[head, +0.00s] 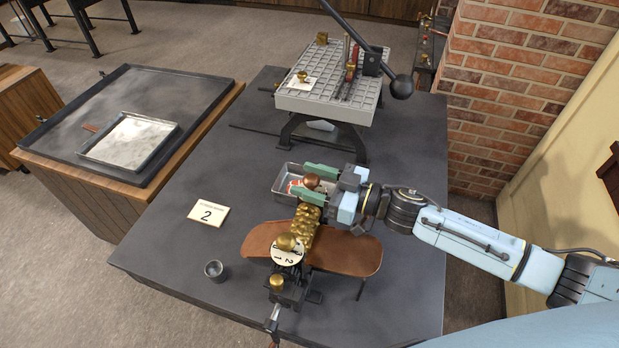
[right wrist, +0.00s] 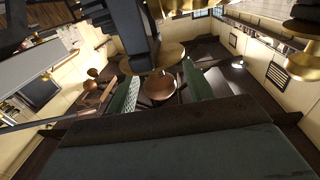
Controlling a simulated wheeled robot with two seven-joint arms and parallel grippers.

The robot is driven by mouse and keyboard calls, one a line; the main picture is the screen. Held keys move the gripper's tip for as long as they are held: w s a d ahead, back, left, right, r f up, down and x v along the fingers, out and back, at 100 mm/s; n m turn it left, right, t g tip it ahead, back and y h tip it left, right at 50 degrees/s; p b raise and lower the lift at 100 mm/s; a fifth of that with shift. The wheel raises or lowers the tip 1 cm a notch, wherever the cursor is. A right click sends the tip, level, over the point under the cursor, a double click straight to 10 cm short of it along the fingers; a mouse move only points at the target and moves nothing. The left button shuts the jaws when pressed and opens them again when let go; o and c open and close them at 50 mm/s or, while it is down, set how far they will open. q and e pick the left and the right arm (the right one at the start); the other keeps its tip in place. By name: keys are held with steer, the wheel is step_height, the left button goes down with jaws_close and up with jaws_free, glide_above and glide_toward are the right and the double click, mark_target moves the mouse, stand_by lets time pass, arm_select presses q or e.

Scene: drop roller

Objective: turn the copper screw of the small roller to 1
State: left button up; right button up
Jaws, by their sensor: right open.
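The small roller (head: 304,232) is a bumpy brass cylinder on a dark frame with brown leaf-shaped boards. A copper screw head (head: 312,181) stands at its far end. My right gripper (head: 313,188) has its green fingers apart, one on each side of this copper head. In the right wrist view the round copper head (right wrist: 160,88) shows between the two open fingers; I cannot tell whether either touches it. A white dial (head: 287,252) with the figures 1 and 2 sits under a brass knob (head: 286,242) at the near end. The copper screw's own scale is hidden. My left gripper is not in view.
A small metal tray (head: 284,189) lies beside my right gripper. A card marked 2 (head: 208,214) and a small cup (head: 214,269) are on the dark table (head: 185,250). A larger grey machine (head: 330,95) with a long lever stands at the back.

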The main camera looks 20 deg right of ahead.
steer(key=shift+c, duration=0.2)
steer(key=c, duration=0.9)
